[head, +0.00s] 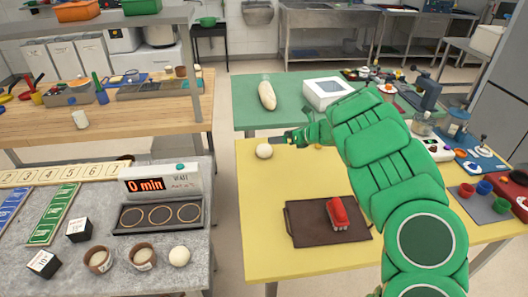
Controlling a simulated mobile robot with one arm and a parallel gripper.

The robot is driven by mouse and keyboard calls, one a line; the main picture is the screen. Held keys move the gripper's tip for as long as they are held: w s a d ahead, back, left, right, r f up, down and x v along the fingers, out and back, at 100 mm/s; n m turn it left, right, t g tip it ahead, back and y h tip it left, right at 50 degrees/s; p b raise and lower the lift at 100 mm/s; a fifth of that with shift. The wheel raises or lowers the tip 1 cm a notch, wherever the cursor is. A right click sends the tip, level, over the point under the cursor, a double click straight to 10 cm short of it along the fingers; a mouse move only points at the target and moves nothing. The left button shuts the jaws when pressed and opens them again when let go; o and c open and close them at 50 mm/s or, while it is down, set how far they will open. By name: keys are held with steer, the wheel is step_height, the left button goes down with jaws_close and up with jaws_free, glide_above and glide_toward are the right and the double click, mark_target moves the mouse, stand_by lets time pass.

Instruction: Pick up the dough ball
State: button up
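A pale, round dough ball (264,151) is at the far left of the yellow table (262,215). My green arm reaches across the table from the lower right, and my gripper (279,139) is just above and to the right of this ball. Its dark fingers are small and seen edge-on, so I cannot tell whether they are open or shut, or whether they touch the ball. A second pale ball (180,256) sits on the grey counter (215,277) at the lower left, apart from my gripper.
A dark board (302,233) with a red object (338,214) lies on the yellow table. A green table (245,102) behind holds a long loaf (267,95) and a white box (327,92). Several tools and cups crowd the right. A gap separates the yellow table from the counter.

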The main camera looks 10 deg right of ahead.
glide_toward(268, 148)
steer(key=x, duration=0.2)
steer(key=shift+a+f, duration=0.25)
steer(key=shift+f, duration=0.1)
steer(key=shift+w+r+x, duration=0.1)
steer(key=shift+w+x, duration=0.05)
steer(key=shift+x, duration=1.8)
steer(key=shift+w+r+x, duration=0.1)
steer(key=shift+r+x, duration=0.05)
steer(key=shift+x, duration=1.75)
steer(key=c, duration=1.1)
